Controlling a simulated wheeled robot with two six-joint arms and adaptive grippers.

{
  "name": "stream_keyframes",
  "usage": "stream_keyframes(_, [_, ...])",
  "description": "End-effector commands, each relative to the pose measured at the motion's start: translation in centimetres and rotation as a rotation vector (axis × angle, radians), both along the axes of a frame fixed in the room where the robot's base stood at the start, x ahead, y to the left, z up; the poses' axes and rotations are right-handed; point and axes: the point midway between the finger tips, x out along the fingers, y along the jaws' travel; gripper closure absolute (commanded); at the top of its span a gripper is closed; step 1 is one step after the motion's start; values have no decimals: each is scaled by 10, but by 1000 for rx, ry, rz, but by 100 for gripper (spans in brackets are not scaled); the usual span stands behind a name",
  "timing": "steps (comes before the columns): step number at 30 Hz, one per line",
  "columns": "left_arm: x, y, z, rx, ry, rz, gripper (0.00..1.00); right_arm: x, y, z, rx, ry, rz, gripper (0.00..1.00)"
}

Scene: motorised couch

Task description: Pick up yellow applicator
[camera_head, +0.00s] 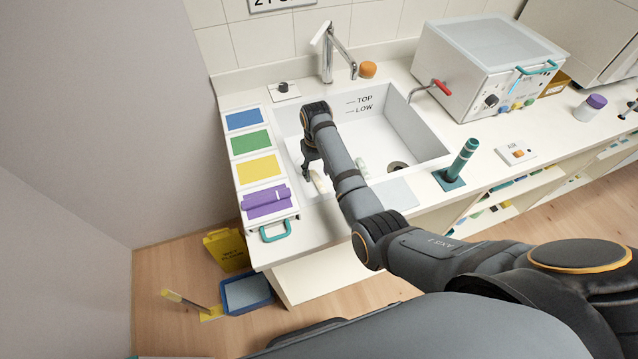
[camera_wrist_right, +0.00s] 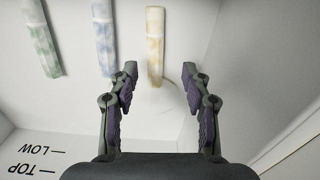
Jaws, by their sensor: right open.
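The yellow applicator (camera_wrist_right: 155,45) is a pale tube with faded yellow patches, lying in the white sink. In the head view it shows as a cream tube (camera_head: 318,181) beside my right gripper (camera_head: 309,168). In the right wrist view my right gripper (camera_wrist_right: 159,73) is open, with the near end of the yellow applicator between its fingertips and a gap on both sides. A blue-tinted applicator (camera_wrist_right: 104,38) and a green-tinted one (camera_wrist_right: 41,38) lie to its left. My left gripper is not in view.
The sink (camera_head: 432,146) walls surround my right gripper. A faucet (camera_head: 328,52) stands behind. A rack of colour panels (camera_head: 249,142) with a purple cloth (camera_head: 265,198) is on the left. A teal cylinder (camera_head: 463,160) stands on the counter right of the sink.

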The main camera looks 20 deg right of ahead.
Motion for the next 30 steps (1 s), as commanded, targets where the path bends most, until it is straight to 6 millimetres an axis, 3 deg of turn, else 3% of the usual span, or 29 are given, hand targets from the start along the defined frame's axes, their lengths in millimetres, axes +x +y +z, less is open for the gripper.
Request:
stream_keyframes(10, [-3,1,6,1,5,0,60,-7,-8,-46,0,2,0,52])
stream_keyframes(18, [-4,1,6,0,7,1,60,-7,-8,-52,0,0,0,52])
stream_keyframes(29, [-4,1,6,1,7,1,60,-7,-8,-52,0,0,0,99])
stream_keyframes(30, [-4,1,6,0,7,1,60,-7,-8,-51,0,0,0,100])
